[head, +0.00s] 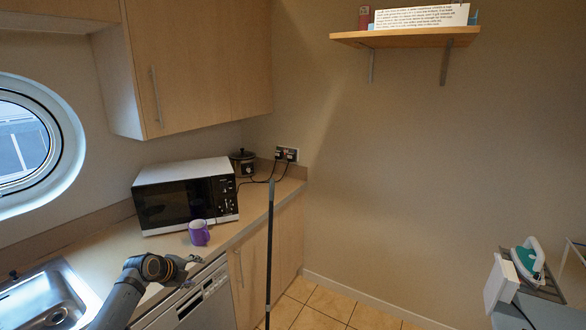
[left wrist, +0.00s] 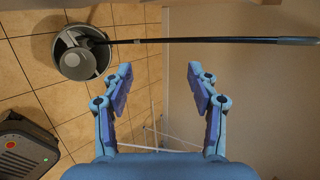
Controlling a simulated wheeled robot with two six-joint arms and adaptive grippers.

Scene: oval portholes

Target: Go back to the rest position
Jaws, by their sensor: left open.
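My left arm comes in from the lower left in the head view, reaching over the counter's front edge. My left gripper (head: 190,268) is at its end, just in front of the purple mug (head: 199,233), and looks small and partly foreshortened there. In the left wrist view my left gripper (left wrist: 160,72) has its two blue fingers spread wide with nothing between them. The mug stands upright on the counter, apart from the fingers. My right gripper is in neither view.
A microwave (head: 186,194) and a dark pot (head: 243,162) stand on the counter (head: 160,251), with a sink (head: 45,300) at left. A mop pole (head: 270,240) rises before the cupboards; its bucket (left wrist: 80,52) is on the floor. An iron (head: 528,258) is at right.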

